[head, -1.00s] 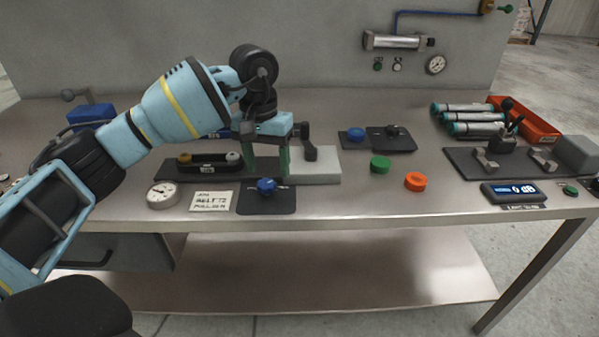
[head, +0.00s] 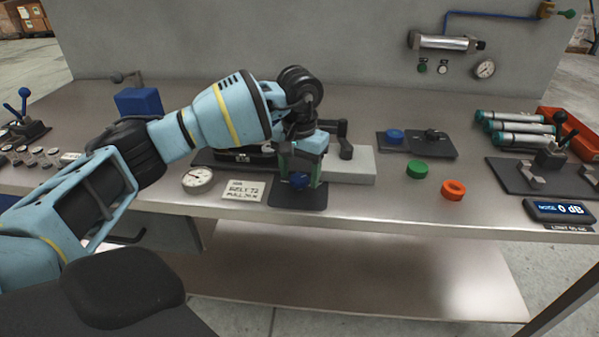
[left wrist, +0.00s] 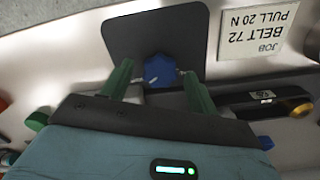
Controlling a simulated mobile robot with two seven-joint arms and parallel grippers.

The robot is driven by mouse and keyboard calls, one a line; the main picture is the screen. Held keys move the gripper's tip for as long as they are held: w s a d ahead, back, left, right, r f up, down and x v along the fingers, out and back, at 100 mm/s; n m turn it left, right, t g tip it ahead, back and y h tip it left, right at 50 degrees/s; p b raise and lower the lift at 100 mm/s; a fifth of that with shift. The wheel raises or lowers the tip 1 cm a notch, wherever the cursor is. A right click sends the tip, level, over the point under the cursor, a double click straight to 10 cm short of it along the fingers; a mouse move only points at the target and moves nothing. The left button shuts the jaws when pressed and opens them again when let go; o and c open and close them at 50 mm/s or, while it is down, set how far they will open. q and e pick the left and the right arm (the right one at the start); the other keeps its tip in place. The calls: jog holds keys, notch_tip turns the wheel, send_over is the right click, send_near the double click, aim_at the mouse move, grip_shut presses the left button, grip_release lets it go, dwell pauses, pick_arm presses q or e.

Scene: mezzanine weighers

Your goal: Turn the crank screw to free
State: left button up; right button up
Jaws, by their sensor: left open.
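A black crank with an upright handle (head: 343,147) stands at the light grey block (head: 358,168), just right of and behind my left gripper (head: 303,178). The gripper hides part of the crank's foot. The left gripper is open and points down over a dark plate (head: 287,199) that carries a blue knob (head: 299,179). In the left wrist view the blue knob (left wrist: 159,70) shows between the two green fingers (left wrist: 158,88), with gaps at both sides. I cannot tell whether any finger touches it. My right gripper is not in view.
A round dial (head: 197,180) and a job card (head: 243,190) lie left of the plate. A blue block (head: 138,103) stands at the back left. The bench front between card and rings is mostly clear.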

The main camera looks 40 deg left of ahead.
pick_arm(q)
jog(key=shift+f, duration=0.2)
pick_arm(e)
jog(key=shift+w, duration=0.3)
pick_arm(q)
jog(key=c, duration=1)
